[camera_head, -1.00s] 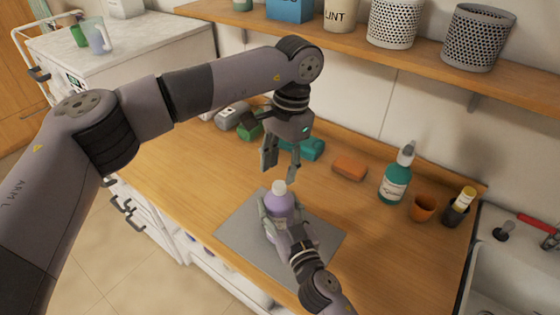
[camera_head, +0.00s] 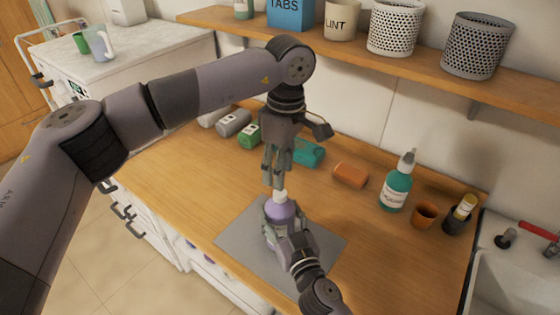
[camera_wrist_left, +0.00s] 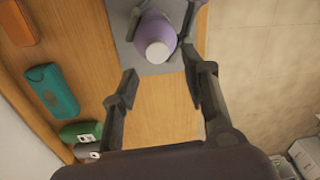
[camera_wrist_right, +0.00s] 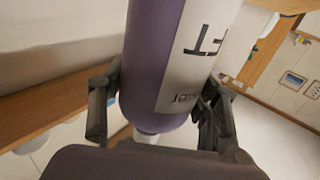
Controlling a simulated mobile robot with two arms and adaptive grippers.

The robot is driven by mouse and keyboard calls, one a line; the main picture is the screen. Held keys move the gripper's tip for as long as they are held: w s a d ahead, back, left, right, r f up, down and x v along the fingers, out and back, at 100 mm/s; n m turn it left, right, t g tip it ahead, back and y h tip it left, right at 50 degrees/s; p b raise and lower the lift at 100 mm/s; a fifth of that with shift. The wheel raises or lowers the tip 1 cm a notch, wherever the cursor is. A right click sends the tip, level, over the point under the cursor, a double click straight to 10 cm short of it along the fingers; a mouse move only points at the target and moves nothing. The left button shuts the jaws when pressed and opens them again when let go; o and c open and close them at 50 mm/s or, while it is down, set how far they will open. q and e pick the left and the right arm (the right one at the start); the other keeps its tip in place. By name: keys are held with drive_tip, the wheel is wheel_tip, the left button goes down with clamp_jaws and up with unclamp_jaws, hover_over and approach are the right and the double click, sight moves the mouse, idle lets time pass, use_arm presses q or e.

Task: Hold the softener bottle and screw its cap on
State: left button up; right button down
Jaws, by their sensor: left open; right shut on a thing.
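The softener bottle (camera_head: 279,211) is purple with a white cap (camera_head: 280,196) on its top. My left gripper (camera_head: 276,180) is open and empty, pointing down just above the cap. In the left wrist view, the cap (camera_wrist_left: 157,52) lies beyond the spread fingers (camera_wrist_left: 160,80). I cannot tell how tightly the cap sits.

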use_arm(q)
drive_tip(key=n, duration=0.4)
drive_tip(key=shift+r, duration=0.15)
drive_tip(key=n, duration=0.4)
drive_tip(key=shift+r, duration=0.15)
drive_tip(key=n, duration=0.3)
drive_tip(key=shift+r+n, duration=0.2)
drive_tip(key=shift+n, duration=0.1)
drive_tip(key=n, duration=0.4)
drive_tip(key=shift+a+r+n+h, duration=0.1)
drive_tip(key=shift+r+n+h, duration=0.1)
drive_tip(key=shift+n+h, duration=0.15)
hover_over(280, 220)
drive_tip(key=w, duration=0.4)
drive_tip(key=shift+s+f, duration=0.2)
drive_tip(key=shift+f, duration=3.85)
drive_tip(key=shift+c, duration=0.4)
clamp_jaws()
